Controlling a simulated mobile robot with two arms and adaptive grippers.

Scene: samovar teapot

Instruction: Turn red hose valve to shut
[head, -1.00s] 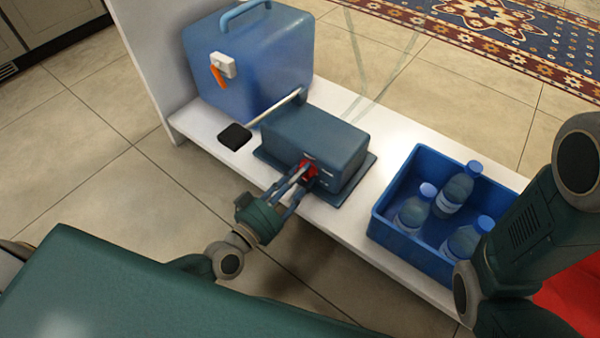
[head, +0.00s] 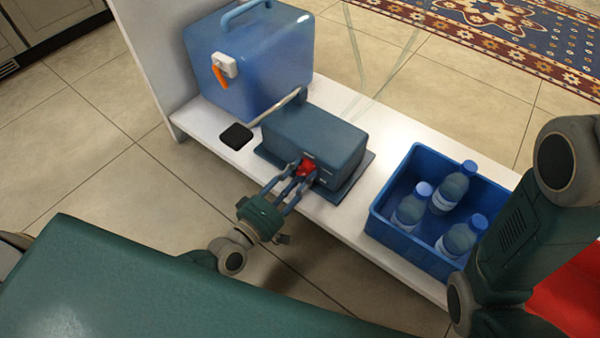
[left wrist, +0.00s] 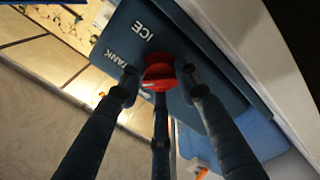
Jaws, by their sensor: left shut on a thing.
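The red valve (head: 307,167) is on the front face of a dark blue-grey box (head: 318,138), which stands on a white shelf. In the left wrist view the red valve (left wrist: 159,72) sits between my fingers, and the box (left wrist: 180,40) bears the words ICE and TANK. My left gripper (head: 298,177) reaches up to the valve from the front and is shut on it; its fingers (left wrist: 160,82) are around the red knob. My right arm comes in at the right, but its gripper is out of view.
A large blue cooler (head: 255,65) with an orange-handled tap (head: 222,70) stands behind the box, left of it. A black pad (head: 236,136) lies beside a pale pipe (head: 275,108). A blue crate (head: 400,236) with bottles (head: 452,193) stands to the right on the white shelf (head: 205,120).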

